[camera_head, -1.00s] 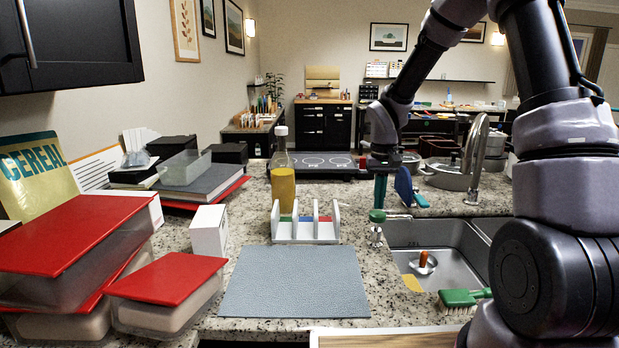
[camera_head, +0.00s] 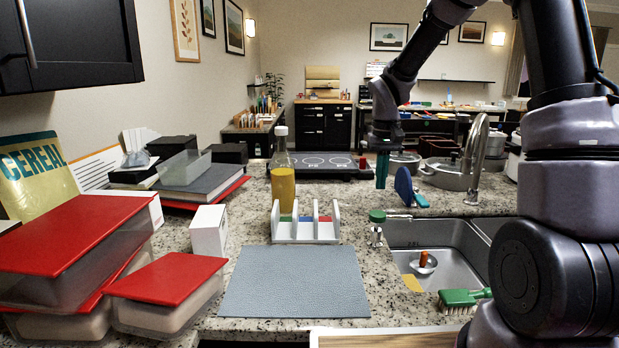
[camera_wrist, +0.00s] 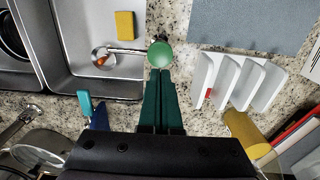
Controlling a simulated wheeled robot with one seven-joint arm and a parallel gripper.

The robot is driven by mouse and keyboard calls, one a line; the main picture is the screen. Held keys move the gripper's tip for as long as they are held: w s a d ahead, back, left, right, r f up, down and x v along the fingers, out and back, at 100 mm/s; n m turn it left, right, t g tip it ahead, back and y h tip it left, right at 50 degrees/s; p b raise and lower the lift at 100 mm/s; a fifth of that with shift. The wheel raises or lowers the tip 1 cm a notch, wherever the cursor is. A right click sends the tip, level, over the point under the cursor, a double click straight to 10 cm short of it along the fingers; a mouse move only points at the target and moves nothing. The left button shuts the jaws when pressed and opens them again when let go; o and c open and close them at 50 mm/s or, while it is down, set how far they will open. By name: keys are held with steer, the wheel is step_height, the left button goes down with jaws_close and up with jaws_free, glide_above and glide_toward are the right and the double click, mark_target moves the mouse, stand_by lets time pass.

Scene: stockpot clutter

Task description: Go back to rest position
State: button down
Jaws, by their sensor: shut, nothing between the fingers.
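My gripper (camera_head: 382,170) hangs from my arm above the counter, fingers pointing down, to the left of the faucet. Its green fingers also show in the wrist view (camera_wrist: 162,103), close together and with nothing between them. Below its tips in the wrist view is a round green knob (camera_wrist: 160,54) by the sink edge. The knob also shows in the head view (camera_head: 377,215), beneath the gripper and apart from it in height.
A sink (camera_head: 440,238) lies at the right with a faucet (camera_head: 475,150). A blue-handled brush (camera_head: 404,186) stands near the gripper. A white rack (camera_head: 306,230), an oil bottle (camera_head: 283,182) and red-lidded boxes (camera_head: 75,235) stand to the left. The grey mat (camera_head: 296,282) is bare.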

steer(key=shift+r, duration=0.15)
steer(key=s+d+r+m+t+y, duration=0.1)
steer(key=s+d+r+m+t, duration=0.1)
steer(key=s+r, duration=0.8)
steer(key=s+d+r+m+t+y, duration=0.1)
steer(key=s+r+t, duration=0.4)
steer(key=s+r, duration=0.5)
steer(key=s+d+m, duration=0.1)
steer(key=s+d, duration=0.1)
steer(key=shift+s+d, duration=0.15)
steer(key=shift+d, duration=0.25)
